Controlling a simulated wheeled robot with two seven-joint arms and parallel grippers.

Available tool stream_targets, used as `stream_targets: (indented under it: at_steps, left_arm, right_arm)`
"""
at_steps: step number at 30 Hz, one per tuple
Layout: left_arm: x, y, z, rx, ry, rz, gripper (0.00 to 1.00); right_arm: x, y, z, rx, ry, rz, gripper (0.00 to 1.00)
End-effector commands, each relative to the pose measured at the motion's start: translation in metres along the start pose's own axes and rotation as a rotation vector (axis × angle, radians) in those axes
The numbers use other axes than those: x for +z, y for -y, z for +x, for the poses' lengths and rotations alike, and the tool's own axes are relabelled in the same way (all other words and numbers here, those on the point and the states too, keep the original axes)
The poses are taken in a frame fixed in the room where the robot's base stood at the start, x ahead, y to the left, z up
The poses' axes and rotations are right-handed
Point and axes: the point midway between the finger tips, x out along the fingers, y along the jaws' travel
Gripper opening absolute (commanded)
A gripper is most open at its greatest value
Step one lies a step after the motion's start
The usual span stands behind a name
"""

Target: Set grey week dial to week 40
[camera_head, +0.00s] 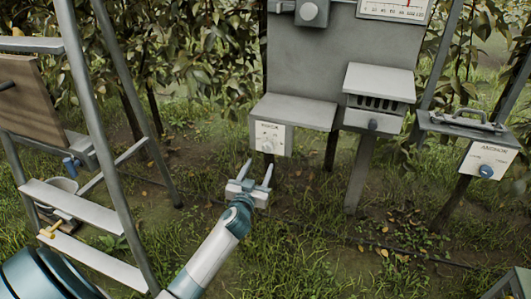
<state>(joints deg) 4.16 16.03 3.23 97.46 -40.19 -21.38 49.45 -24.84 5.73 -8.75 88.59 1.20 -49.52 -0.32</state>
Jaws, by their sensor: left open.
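A small white plate (256,136) with a printed scale faces me on the front of a grey box (297,111). A small grey dial (268,143) sits on it; its pointer setting and numbers are too small to read. My left gripper (258,172) is open and empty, fingers pointing up, just below and in front of that plate, apart from it.
A second plate with a blue knob (486,171) is on a stand at the right. A grey slotted box (376,98) is beside the dial's box. A gauge (395,9) is at the top. A metal ladder (88,120) stands at the left. Grass lies between.

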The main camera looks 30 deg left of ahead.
Motion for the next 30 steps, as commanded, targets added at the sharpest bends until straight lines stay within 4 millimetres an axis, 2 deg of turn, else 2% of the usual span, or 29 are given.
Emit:
stream_targets:
  at_steps: [9, 15, 21, 30]
  left_arm:
    - [-0.001, 0.0, 0.058, 0.0, -0.002, 0.002, 0.51]
    - [0.0, 0.0, 0.083, 0.0, -0.001, 0.002, 0.51]
    - [0.0, 0.0, 0.094, 0.001, 0.0, 0.001, 0.51]
    - [0.0, 0.0, 0.095, 0.001, 0.0, 0.001, 0.51]
  right_arm:
    - [0.004, 0.0, 0.003, 0.0, 0.009, 0.0, 0.6]
    - [0.002, 0.0, 0.002, 0.0, 0.007, 0.0, 0.6]
    - [-0.002, 0.001, -0.003, -0.001, 0.004, -0.001, 0.6]
    - [0.002, 0.001, -0.003, -0.001, 0.008, 0.0, 0.6]
